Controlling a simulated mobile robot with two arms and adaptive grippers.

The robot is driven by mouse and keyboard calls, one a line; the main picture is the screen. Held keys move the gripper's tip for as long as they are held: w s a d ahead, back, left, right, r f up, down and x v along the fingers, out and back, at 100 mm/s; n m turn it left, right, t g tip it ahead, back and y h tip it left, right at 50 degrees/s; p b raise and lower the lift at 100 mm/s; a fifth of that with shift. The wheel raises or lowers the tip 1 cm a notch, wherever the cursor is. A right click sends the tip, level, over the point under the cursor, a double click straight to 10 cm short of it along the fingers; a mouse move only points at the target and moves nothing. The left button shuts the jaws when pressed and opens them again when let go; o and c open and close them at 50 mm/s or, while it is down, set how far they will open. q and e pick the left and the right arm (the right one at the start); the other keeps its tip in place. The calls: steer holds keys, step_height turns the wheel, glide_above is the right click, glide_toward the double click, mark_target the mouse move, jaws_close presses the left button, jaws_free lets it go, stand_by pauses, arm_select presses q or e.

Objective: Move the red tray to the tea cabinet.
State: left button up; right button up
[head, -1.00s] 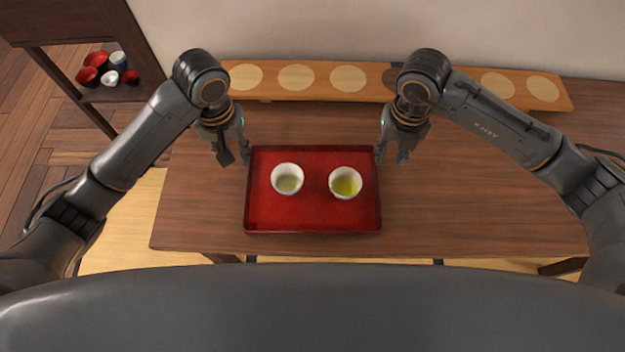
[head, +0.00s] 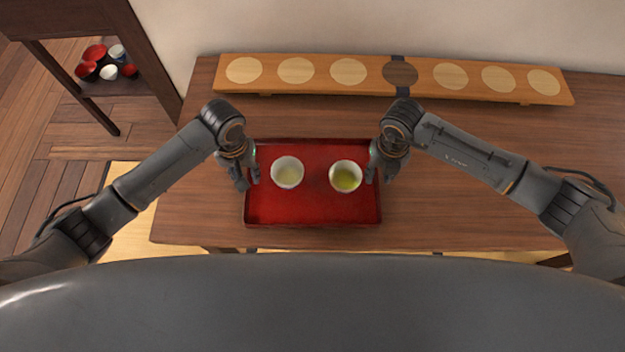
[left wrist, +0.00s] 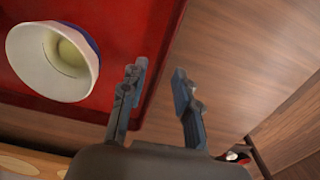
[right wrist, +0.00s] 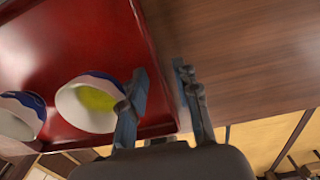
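The red tray (head: 312,212) lies on the wooden table and bears two white cups, the left cup (head: 287,172) and the right cup (head: 345,177) with green tea. My left gripper (head: 248,178) is at the tray's left side; in the left wrist view its open fingers (left wrist: 160,72) stand on either side of the tray rim. My right gripper (head: 376,174) is at the right side; in the right wrist view its open fingers (right wrist: 162,72) likewise straddle the rim. I cannot tell whether the fingers touch it. A dark wood cabinet (head: 62,20), seemingly the tea cabinet, stands at upper left.
A long light board (head: 330,92) with round spots lies along the table's back. Several red and white bowls (head: 108,68) sit on the cabinet's lower shelf. The table (head: 470,215) is clear right of the tray.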

arm_select(q)
steer(key=shift+f, duration=0.6)
arm_select(e)
steer(key=shift+f, duration=0.6)
arm_select(q)
jaws_close()
arm_select(e)
jaws_close()
